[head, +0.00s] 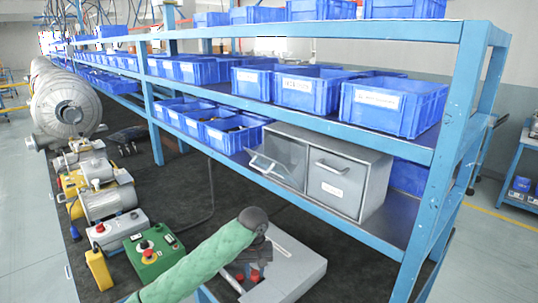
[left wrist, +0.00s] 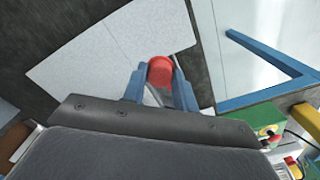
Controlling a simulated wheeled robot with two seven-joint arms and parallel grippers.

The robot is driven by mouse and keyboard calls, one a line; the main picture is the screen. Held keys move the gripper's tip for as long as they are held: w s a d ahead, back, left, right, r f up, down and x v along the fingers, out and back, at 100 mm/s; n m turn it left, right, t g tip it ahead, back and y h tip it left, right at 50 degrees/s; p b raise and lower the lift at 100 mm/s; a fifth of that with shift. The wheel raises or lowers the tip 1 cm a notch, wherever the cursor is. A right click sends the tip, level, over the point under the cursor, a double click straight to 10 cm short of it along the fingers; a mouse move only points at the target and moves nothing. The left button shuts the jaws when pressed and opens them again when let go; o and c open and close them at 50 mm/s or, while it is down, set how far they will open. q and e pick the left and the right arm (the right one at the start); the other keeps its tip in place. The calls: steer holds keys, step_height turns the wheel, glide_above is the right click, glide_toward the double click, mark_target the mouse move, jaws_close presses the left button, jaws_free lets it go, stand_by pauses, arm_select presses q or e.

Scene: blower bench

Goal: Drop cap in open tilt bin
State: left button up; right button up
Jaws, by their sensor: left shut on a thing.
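A red cap (left wrist: 160,70) is held between the two blue fingers of my left gripper (left wrist: 159,78) in the left wrist view. In the head view my left gripper (head: 247,277) hangs below the dark wrist of the green-sleeved arm, low over a light grey box; small red patches show there, and I cannot tell which is the cap. The grey tilt bin (head: 341,180) stands on the shelf, up and to the right of the gripper. Its left compartment has the front tilted open (head: 272,172); its right front is shut. My right gripper is not in view.
The light grey box (head: 297,270) stands on the dark bench mat (head: 190,205). A green control box (head: 153,256), a yellow pendant (head: 98,270) and motors (head: 108,203) lie to the left. Blue bins (head: 232,132) and the blue rack post (head: 447,150) flank the tilt bin.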

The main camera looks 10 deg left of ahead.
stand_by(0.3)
